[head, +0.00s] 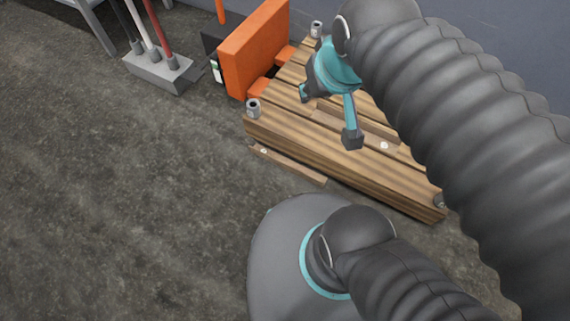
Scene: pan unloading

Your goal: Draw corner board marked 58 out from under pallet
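The wooden pallet (350,165) lies at the upper middle of the head view, its right part hidden by my arm. A thin brown board (290,164) sticks out from under its near left edge. A small white mark shows near the board's left end, too small to read. My gripper (328,115) is above the pallet top, its two teal fingers with dark tips spread apart.
Grey metal cylinders (253,108) stand at the pallet's corners. A small white spot (384,146) shows on its top. An orange upright piece (254,50) stands at its left end. A grey holder with handles (160,72) is farther left. The concrete floor (120,200) at left is clear.

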